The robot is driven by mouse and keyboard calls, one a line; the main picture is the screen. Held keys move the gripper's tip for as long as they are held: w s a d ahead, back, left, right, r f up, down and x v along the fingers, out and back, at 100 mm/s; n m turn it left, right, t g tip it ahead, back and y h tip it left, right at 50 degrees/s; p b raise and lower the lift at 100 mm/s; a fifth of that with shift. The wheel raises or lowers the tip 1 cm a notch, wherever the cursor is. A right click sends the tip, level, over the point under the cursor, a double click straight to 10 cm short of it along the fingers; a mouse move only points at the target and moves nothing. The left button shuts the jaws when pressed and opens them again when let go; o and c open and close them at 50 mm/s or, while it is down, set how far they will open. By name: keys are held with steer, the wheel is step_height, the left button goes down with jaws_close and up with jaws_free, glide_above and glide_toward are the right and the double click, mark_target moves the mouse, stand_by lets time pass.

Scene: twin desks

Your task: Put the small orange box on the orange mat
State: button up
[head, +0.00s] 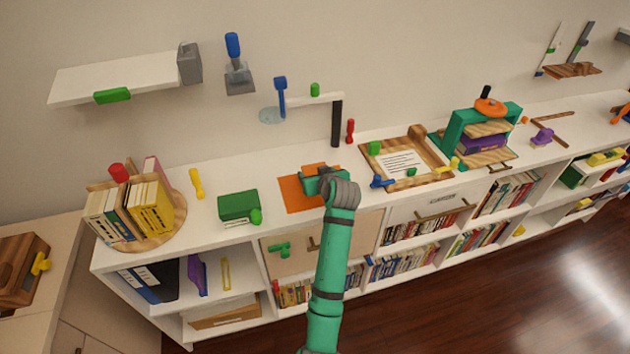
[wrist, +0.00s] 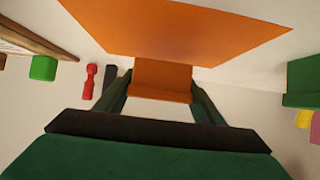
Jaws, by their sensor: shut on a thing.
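The small orange box (wrist: 160,80) is between the two fingers of my gripper (wrist: 160,92) in the wrist view, and the gripper is shut on it. The flat orange mat (wrist: 180,28) fills the top of that view, overlapped by the box. In the head view the mat (head: 294,194) lies on the white desk top, and my gripper (head: 318,182) is over its right part. My gripper and arm hide the box there. I cannot tell whether the box touches the mat or is held above it.
A green box (head: 238,206) stands left of the mat. To the right are a blue tool (head: 381,182) and a wooden tray (head: 433,178) with a paper. A black post (head: 337,124) and a red peg (head: 350,131) stand behind. Bare desk lies between mat and green box.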

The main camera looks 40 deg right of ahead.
steer(key=shift+f, duration=1.5)
steer(key=shift+f, duration=0.15)
steer(key=o, duration=1.1)
steer(key=shift+w, duration=0.1)
steer(key=shift+o, duration=0.2)
steer(key=shift+r, duration=0.2)
steer(key=v, duration=1.1)
steer(key=shift+s+a+r, duration=0.1)
steer(key=shift+s+r, duration=0.1)
steer(key=shift+s, duration=0.3)
